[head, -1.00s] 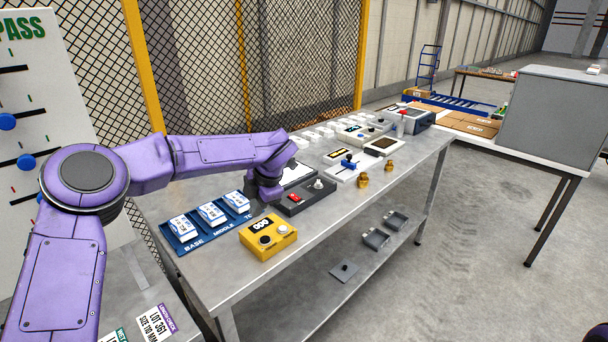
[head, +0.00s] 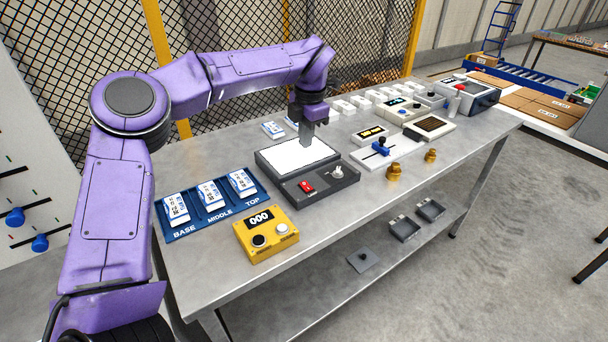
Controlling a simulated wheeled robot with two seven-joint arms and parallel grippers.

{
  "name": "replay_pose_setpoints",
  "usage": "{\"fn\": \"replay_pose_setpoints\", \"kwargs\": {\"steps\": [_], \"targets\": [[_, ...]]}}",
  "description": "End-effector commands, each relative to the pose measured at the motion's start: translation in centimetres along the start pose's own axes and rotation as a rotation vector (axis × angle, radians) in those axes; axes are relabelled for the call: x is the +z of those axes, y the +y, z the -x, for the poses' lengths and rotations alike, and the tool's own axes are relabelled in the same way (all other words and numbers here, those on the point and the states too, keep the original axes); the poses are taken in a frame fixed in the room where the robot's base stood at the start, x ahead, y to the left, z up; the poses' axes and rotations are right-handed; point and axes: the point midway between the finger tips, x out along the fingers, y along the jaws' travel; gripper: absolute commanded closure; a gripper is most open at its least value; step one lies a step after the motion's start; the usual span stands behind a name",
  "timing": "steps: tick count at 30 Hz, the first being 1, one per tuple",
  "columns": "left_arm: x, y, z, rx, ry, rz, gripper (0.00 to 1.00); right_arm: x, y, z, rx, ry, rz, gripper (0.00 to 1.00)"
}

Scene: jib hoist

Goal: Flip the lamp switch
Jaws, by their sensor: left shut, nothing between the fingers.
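A dark grey box (head: 325,188) with a bright white panel (head: 297,155) lies on the metal table. Its front strip carries a red rocker switch (head: 306,187) and a pale knob (head: 337,172); I take the red rocker to be the lamp switch, but cannot read a label. My left gripper (head: 306,141) is shut and empty, pointing down over the back part of the white panel, behind the red switch. Its fingertips overlap the panel in the picture; I cannot tell how high above it they are. My right gripper is out of view.
A yellow counter box (head: 266,233) and a blue tray (head: 200,233) with labelled white blocks stand left of the dark box. A white slider unit (head: 381,153) and brass pieces (head: 394,172) stand to the right. A mesh fence (head: 250,30) runs behind the table.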

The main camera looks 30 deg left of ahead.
Motion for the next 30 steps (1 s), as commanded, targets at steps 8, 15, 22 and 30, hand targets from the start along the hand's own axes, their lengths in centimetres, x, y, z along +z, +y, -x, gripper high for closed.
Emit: {"fn": "replay_pose_setpoints", "kwargs": {"steps": [8,15,22,30], "targets": [[-0.1,0.0,-4.2,-0.003,0.007,-0.001,1.0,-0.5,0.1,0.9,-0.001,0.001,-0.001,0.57],[-0.1,0.0,-9.4,-0.003,0.007,0.0,1.0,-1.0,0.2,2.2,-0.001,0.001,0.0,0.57],[-0.1,0.0,-13.0,-0.001,0.005,0.0,1.0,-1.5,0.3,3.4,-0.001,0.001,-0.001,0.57],[0.0,0.0,-14.1,0.0,0.003,0.0,1.0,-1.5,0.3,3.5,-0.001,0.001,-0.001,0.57]]}}
